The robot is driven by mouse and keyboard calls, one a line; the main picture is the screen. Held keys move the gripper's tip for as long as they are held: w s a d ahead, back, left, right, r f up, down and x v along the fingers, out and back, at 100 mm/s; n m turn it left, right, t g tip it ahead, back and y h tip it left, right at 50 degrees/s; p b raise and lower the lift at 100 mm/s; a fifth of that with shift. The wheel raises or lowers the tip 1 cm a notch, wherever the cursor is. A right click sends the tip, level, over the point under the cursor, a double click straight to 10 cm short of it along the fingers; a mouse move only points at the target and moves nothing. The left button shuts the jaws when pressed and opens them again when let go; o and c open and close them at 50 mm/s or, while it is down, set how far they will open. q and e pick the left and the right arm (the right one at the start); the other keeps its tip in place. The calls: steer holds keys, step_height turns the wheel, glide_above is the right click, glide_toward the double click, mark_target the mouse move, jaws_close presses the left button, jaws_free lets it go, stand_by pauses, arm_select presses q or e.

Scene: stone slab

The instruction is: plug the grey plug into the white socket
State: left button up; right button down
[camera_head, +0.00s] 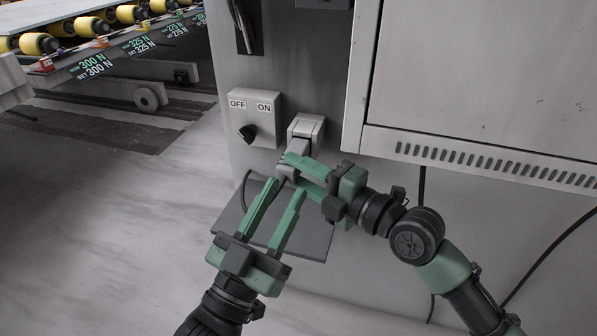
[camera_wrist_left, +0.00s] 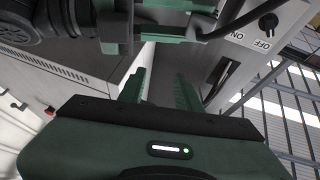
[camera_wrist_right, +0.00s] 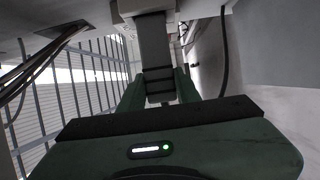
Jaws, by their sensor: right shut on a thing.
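The white socket (camera_head: 307,128) is on the grey cabinet wall, right of the switch box. The grey plug (camera_head: 299,148) is just below it, its upper end at the socket's opening; I cannot tell how far in it sits. My right gripper (camera_head: 290,170) is shut on the plug's lower end, and its fingers hide part of it. In the right wrist view the plug (camera_wrist_right: 154,50) runs up from between the fingers toward the socket. My left gripper (camera_head: 286,187) is open just below the right one, its fingers apart. It shows open in the left wrist view (camera_wrist_left: 160,80).
The switch box (camera_head: 254,117) with its OFF/ON knob is left of the socket. A large vented cabinet (camera_head: 480,90) juts out to the right. A dark plate (camera_head: 310,235) is behind my left fingers. A roller conveyor (camera_head: 110,30) stands at the upper left; the floor at left is clear.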

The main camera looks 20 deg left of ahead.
arm_select(q)
steer(key=shift+s+r+t, duration=0.65)
steer(key=shift+r+t, duration=0.05)
steer(key=shift+r, duration=0.3)
arm_select(e)
steer(key=shift+w, duration=0.15)
arm_select(q)
steer(key=shift+s+r+t+b, duration=0.3)
steer(key=shift+r+b, duration=0.05)
steer(key=shift+r, duration=0.05)
steer(key=shift+r+h, duration=0.15)
steer(key=shift+h, duration=0.15)
steer(key=shift+s+a, duration=0.1)
steer(key=shift+s, duration=0.2)
arm_select(e)
steer(key=shift+w, duration=0.1)
stand_by(0.4)
arm_select(q)
steer(key=shift+s+r+t, duration=0.15)
steer(key=shift+r+t, duration=0.05)
steer(key=shift+t, duration=0.1)
steer(key=shift+s+r+h, duration=0.1)
steer(key=shift+h, duration=0.2)
steer(key=shift+s+r, duration=0.1)
steer(key=shift+r, duration=0.05)
steer(key=shift+s+r+t+b, duration=0.25)
steer(key=shift+r+t+b, duration=0.05)
steer(key=shift+r+t, duration=0.1)
arm_select(e)
steer(key=shift+w, duration=0.1)
